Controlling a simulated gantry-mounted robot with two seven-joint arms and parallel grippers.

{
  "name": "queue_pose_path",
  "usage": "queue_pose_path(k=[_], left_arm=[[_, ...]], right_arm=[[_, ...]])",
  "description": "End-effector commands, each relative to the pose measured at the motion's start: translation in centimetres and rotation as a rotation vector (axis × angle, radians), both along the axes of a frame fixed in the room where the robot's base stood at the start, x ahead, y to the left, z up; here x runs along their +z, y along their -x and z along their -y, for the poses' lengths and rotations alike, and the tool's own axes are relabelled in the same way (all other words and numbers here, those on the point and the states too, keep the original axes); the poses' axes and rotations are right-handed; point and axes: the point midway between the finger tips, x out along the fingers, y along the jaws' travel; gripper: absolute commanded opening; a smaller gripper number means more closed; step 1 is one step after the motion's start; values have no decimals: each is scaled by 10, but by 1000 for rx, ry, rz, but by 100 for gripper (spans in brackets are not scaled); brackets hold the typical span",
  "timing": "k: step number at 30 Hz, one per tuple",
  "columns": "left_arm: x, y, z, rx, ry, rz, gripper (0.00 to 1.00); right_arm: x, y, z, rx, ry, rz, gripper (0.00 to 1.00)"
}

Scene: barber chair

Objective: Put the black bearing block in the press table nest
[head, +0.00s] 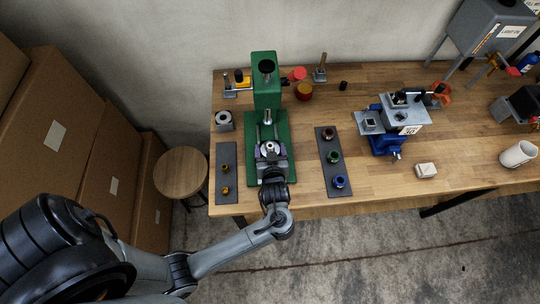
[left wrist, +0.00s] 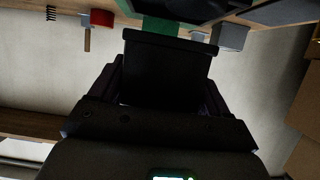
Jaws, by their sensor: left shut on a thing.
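The green press (head: 267,90) stands on the bench, its ram above the nest area. My left gripper (head: 271,163) reaches in from the front and is over the press table, below the ram in the picture. It is shut on the black bearing block (left wrist: 166,68), which fills the space between the fingers in the left wrist view. In the head view a pale round ring shows at the gripper's far end, apparently the block's bearing. The nest is hidden under the gripper and block, so I cannot tell whether the block touches it. My right gripper is not in view.
A grey block with a round bore (head: 223,120) stands left of the press. Dark strips with small bushings (head: 226,173) and coloured rings (head: 332,158) flank it. A blue vise (head: 387,140) stands farther right. A stool (head: 181,172) and cardboard boxes are left.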

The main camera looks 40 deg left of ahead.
Motion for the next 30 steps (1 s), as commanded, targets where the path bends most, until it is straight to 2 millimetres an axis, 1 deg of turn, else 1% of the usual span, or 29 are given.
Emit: queue_pose_path(k=[2, 9, 12, 21, 26, 27, 30], left_arm=[[-2, -1, 0, -1, -3, 4, 3], [-27, -1, -1, 0, -3, 3, 3], [-33, -1, -1, -1, -3, 4, 3], [-33, -1, 0, 0, -2, 6, 3], [-37, -1, 0, 0, -2, 6, 3], [-39, 0, 0, 0, 0, 0, 80], [-39, 0, 0, 0, 0, 0, 95]], right_arm=[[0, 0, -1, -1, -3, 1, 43], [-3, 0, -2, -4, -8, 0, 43], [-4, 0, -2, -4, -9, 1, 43], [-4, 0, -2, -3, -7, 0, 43], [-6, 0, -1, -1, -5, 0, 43], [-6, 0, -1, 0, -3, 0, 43], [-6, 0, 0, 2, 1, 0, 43]])
